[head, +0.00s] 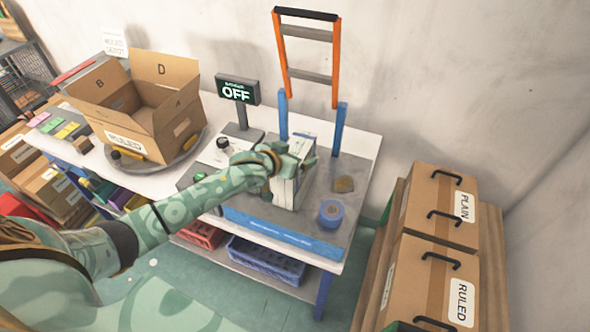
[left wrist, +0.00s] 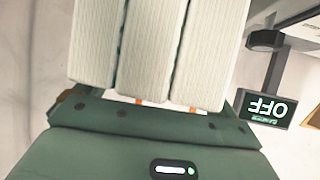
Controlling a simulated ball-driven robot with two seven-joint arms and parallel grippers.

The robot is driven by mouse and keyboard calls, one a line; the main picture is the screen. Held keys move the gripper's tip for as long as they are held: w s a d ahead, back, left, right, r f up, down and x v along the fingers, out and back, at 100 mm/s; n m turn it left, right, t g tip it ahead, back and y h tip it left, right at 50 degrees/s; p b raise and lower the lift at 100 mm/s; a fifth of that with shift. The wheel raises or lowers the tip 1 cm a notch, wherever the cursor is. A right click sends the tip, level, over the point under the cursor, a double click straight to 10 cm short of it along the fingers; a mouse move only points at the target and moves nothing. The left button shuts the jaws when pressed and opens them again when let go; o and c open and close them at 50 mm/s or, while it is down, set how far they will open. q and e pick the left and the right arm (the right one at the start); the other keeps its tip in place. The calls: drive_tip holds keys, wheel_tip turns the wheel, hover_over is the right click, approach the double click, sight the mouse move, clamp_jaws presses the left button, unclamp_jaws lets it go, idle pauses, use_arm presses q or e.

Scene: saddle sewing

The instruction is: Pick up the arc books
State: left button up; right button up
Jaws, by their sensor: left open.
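The books (head: 285,188) show in the head view as a pale upright stack on the grey and blue work surface of the bench. In the left wrist view, several thick off-white page blocks (left wrist: 145,45) stand side by side close in front of my palm. My left gripper (head: 298,160) is open at the top of the stack. Its fingertips are partly hidden, so I cannot tell whether they touch the books. My right gripper is not in view.
An orange and blue ladder-like frame (head: 333,65) rises behind the books. A sign reading OFF (head: 237,91) stands left of it. A blue tape roll (head: 331,212) lies to the right. An open carton (head: 150,125) sits on the left; closed cartons (head: 440,207) stand right.

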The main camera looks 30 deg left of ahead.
use_arm(q)
drive_tip(key=shift+s+r, duration=0.1)
drive_tip(key=c, duration=0.3)
clamp_jaws()
